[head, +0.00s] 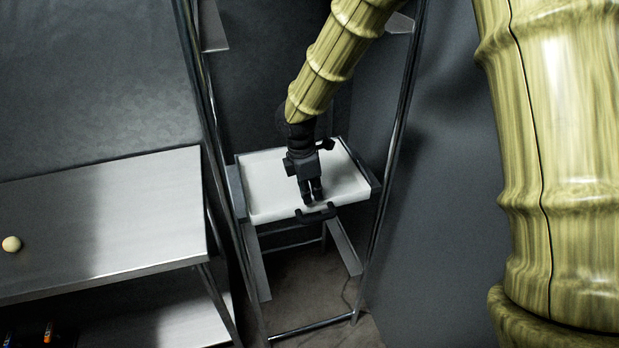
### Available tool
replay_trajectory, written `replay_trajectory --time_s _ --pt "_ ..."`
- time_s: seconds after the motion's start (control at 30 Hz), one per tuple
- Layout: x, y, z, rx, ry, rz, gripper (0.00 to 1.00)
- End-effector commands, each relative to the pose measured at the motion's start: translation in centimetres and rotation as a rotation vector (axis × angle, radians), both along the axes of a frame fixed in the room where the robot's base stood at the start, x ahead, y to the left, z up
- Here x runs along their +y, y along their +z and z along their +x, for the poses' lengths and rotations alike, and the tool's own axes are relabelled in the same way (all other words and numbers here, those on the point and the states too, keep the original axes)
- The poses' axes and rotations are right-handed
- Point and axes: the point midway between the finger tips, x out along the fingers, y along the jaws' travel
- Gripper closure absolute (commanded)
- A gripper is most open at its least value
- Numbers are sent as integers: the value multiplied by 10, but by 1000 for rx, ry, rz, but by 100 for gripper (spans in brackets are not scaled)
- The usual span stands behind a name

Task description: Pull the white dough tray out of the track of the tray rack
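The white dough tray (265,182) sits level in the tray rack (383,170), between dark side rails. A black handle (325,214) is on its front edge. My gripper (311,201) points down over the front part of the tray, just behind the handle in the picture. Its two dark fingers are close together. I cannot tell whether they touch the handle or tray, or whether they are fully shut. My arm and gripper hide part of the tray's middle and back.
A metal table (130,215) stands at the left, with a small round dough ball (12,244) on it and a lower shelf (165,318). A grey wall or panel is close on the rack's right. The floor (310,285) shows below the tray.

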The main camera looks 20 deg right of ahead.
Motion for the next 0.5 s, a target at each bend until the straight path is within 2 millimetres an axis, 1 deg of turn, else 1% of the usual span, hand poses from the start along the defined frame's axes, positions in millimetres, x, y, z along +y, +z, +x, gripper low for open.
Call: replay_trajectory --time_s 0.03,0.2,0.33,0.5 --pt "-1 -7 0 2 0 0 92" --pt "-6 -27 -1 2 -2 0 92" --pt "-7 -38 0 0 -2 1 92" --pt "-8 -45 0 -1 -1 0 92"
